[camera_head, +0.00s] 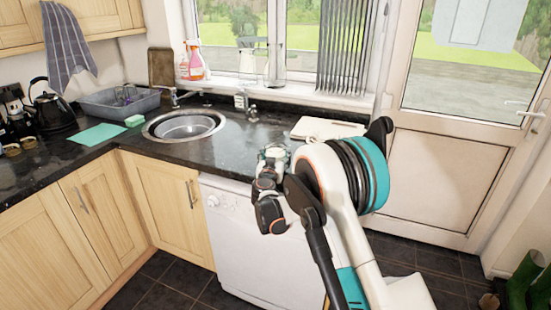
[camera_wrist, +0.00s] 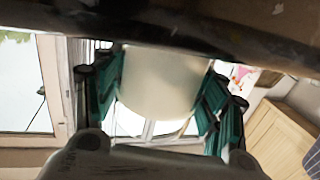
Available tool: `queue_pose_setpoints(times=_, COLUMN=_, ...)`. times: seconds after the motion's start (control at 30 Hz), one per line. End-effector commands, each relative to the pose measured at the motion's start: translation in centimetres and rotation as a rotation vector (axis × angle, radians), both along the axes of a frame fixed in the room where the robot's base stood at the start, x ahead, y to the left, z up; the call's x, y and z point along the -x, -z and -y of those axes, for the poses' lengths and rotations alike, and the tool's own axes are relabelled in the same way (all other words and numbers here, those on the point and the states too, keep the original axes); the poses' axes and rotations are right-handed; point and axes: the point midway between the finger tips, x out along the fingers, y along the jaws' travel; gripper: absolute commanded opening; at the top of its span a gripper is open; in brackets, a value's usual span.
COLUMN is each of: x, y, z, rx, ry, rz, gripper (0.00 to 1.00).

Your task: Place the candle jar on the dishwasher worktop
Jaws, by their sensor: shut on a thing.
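The candle jar (camera_wrist: 160,82) is a pale, whitish cylinder between the teal fingers of my gripper (camera_wrist: 160,95) in the wrist view. My gripper is shut on it. In the head view the gripper (camera_head: 272,158) is at the front edge of the dark granite worktop (camera_head: 232,148), above the white dishwasher (camera_head: 250,235). The pale jar (camera_head: 277,153) shows there partly, among the fingers. A dark band across the top of the wrist view hides one end of the jar. I cannot tell whether the jar touches the worktop.
A round sink (camera_head: 185,126) and tap (camera_head: 176,97) lie left of the gripper. A white board (camera_head: 325,130) lies on the worktop behind my arm. A glass jug (camera_head: 274,65) stands by the window. Bare worktop lies between sink and gripper.

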Motion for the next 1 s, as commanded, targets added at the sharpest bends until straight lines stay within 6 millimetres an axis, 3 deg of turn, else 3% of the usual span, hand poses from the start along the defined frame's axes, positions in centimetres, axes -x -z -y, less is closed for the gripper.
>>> queue_pose_setpoints(times=0.23, x=0.0, y=0.3, z=0.0, rx=0.0, ry=0.0, rz=0.0, gripper=0.3)
queue_pose_setpoints(times=0.27, x=0.0, y=0.2, z=0.0, rx=0.0, ry=0.0, rz=0.0, gripper=0.72)
queue_pose_setpoints(times=0.33, x=0.0, y=0.2, z=0.0, rx=0.0, ry=0.0, rz=0.0, gripper=0.86)
queue_pose_setpoints(times=0.77, x=0.0, y=-0.1, z=0.0, rx=0.0, ry=0.0, rz=0.0, gripper=0.86)
queue_pose_setpoints(times=1.0, x=3.4, y=-0.5, z=-0.4, rx=0.0, ry=-0.002, rz=0.0, gripper=0.86)
